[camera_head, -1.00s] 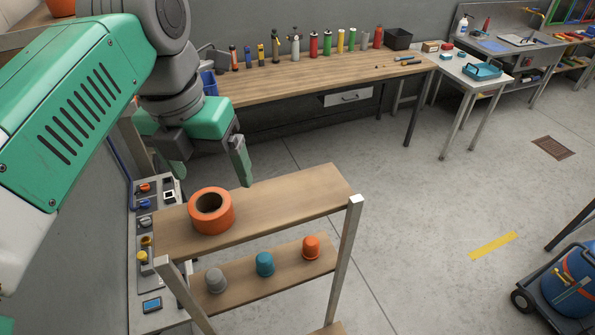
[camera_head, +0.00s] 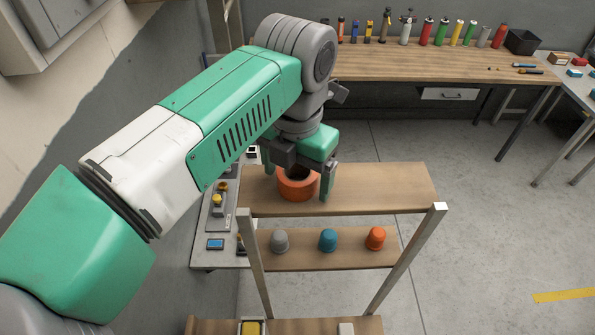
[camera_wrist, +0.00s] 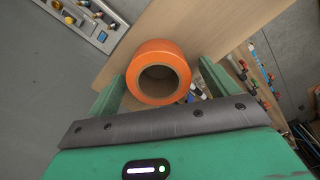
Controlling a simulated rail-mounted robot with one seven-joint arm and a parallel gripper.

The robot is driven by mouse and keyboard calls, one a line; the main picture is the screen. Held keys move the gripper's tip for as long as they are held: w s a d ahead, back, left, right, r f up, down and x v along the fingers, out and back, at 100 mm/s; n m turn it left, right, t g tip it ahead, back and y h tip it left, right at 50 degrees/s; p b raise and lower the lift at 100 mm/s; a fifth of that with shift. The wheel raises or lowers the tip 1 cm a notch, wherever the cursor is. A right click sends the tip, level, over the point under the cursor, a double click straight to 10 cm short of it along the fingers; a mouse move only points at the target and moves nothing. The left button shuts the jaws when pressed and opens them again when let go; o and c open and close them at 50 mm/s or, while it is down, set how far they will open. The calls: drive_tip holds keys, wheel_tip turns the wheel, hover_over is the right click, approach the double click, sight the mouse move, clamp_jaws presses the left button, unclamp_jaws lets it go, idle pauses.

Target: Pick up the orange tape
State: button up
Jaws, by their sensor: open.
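The orange tape (camera_head: 298,188) is a thick roll lying flat on the wooden top shelf (camera_head: 385,185) of a metal-legged rack. In the head view, my gripper (camera_head: 306,190) is over the roll, with one green finger on its right side and the upper part of the roll partly covered. In the wrist view, the roll (camera_wrist: 158,72) shows whole, its hole facing the camera. The fingers of my gripper (camera_wrist: 158,85) stand apart to the left and right of the roll. The gripper is open, and I cannot tell whether either finger touches the tape.
A control panel (camera_head: 215,225) stands left of the rack. A workbench (camera_head: 420,68) with bottles runs along the back wall. The shelf right of the tape is clear.

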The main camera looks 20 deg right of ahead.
sight(296, 172)
drive_tip(key=c, duration=1.1)
drive_tip(key=shift+r+b, duration=0.3)
drive_tip(key=shift+r, duration=0.25)
wheel_tip(296, 172, up, 2)
drive_tip(key=shift+r+b, duration=0.2)
drive_tip(key=shift+b, duration=0.25)
drive_tip(key=s+d+b, duration=0.1)
drive_tip(key=s, duration=0.4)
drive_tip(key=s+d+r+b, duration=0.1)
drive_tip(key=s+d, duration=0.1)
drive_tip(key=s, duration=0.3)
drive_tip(key=s+d+b, duration=0.2)
drive_tip(key=s, duration=0.3)
drive_tip(key=shift+s+r, duration=0.1)
drive_tip(key=shift+r, duration=0.15)
